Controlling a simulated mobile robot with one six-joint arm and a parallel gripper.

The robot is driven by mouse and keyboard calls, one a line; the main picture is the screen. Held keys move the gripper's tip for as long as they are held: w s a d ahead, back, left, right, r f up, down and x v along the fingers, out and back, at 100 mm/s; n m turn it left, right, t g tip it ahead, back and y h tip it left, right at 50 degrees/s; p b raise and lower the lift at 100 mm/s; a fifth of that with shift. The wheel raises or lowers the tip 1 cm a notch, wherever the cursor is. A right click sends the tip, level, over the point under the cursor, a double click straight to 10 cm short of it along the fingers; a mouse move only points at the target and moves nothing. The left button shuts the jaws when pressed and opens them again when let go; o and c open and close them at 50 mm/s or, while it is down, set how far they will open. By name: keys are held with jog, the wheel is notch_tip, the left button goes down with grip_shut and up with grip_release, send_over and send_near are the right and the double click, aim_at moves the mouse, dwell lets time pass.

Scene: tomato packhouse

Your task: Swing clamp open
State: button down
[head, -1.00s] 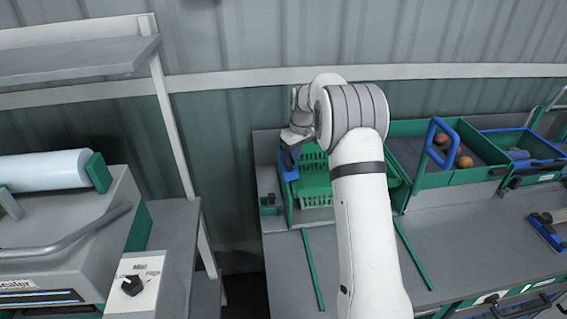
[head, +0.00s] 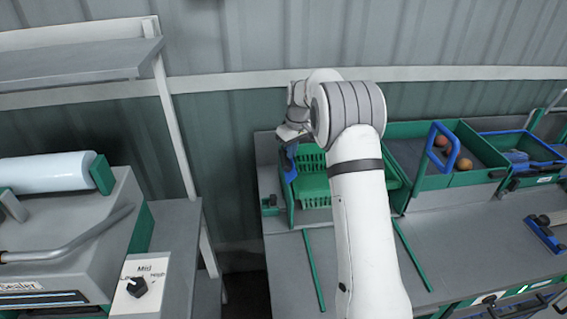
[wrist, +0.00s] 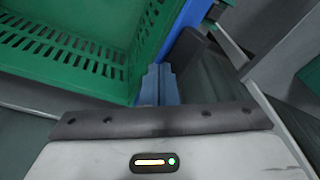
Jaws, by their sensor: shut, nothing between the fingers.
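A blue part (head: 291,172) stands at the left side of the green slatted crate (head: 318,192) in the head view; it looks like the clamp. In the wrist view a blue bar (wrist: 190,22) runs along the green crate (wrist: 70,40), with a dark grey piece (wrist: 193,52) beside it. My gripper (head: 289,147) is at the crate's upper left. Its blue fingers (wrist: 158,72) are shut together and empty, with their tips close to the lower end of the blue bar. I cannot tell whether they touch it. My arm hides the crate's right part in the head view.
Green bins (head: 475,179) with blue handles and a few round brown items stand to the right. Two green strips (head: 313,268) lie on the grey bench (head: 283,285). A sealer machine (head: 60,235) stands at the left. The bench between the strips is partly clear.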

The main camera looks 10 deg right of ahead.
jog(key=shift+d+r, duration=0.3)
jog(key=shift+r, duration=0.3)
jog(key=shift+w, duration=0.1)
jog(key=d, duration=0.5)
jog(key=shift+d+r, duration=0.1)
jog(key=shift+d, duration=0.2)
notch_tip(320, 180, down, 5)
jog(key=b, duration=0.3)
dwell(0.5)
